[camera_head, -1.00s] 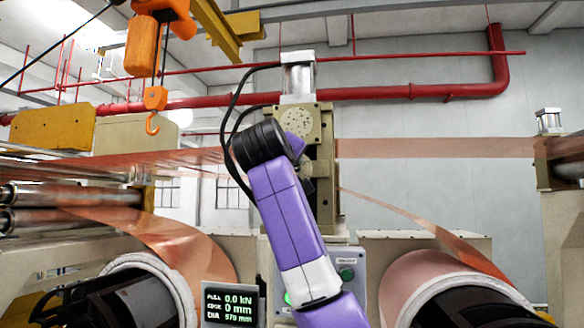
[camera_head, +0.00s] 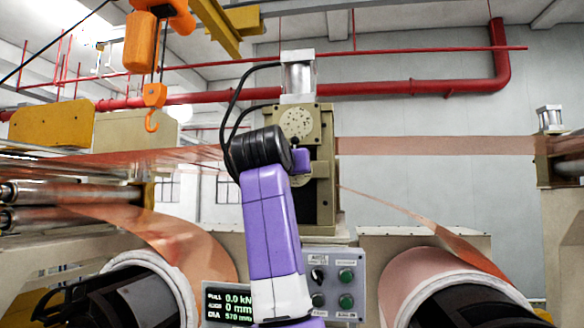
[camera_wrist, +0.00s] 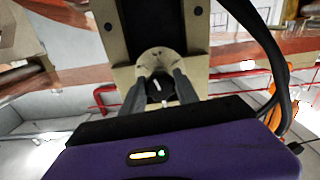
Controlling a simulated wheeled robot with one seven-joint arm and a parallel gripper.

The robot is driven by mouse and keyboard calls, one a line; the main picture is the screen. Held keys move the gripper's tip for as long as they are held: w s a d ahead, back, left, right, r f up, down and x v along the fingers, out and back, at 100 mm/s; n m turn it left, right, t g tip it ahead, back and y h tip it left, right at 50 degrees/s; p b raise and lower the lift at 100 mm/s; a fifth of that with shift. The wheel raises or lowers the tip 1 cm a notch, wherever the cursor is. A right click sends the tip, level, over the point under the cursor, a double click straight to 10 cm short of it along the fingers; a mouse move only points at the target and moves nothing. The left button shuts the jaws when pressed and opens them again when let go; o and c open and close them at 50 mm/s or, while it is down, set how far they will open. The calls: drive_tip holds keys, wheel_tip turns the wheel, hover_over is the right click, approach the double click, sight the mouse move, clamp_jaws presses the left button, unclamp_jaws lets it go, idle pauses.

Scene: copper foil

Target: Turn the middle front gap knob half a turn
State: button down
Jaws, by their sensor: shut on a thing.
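In the wrist view, a black knob (camera_wrist: 154,92) with a white mark sits at a pale round plate (camera_wrist: 158,59) on a beige machine frame. The two dark fingers of my gripper (camera_wrist: 158,80) stand on either side of the knob and are shut on it. In the head view, the beige roll stand (camera_head: 322,205) stands in the middle, with a speckled round plate (camera_head: 297,123) on its upper face. My purple wrist is at the stand, below that plate. My arm hides the fingers and the knob there.
A grey control box (camera_head: 335,262) with a selector and green buttons stands behind my arm, lower right. A display (camera_head: 225,303) reads 0.0 kN and 0 mm. Copper rolls flank the stand, the right one (camera_head: 410,278) clear of my arm. An orange hook (camera_head: 153,97) hangs upper left.

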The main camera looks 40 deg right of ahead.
drive_tip(key=shift+f+m, duration=0.15)
drive_tip(key=shift+m, duration=0.85)
drive_tip(key=c, duration=0.9)
unclamp_jaws()
drive_tip(key=shift+c, duration=0.2)
drive_tip(key=b+v, duration=0.2)
drive_tip(key=v, duration=0.5)
drive_tip(key=shift+s+a, duration=0.25)
drive_tip(key=shift+a, duration=0.05)
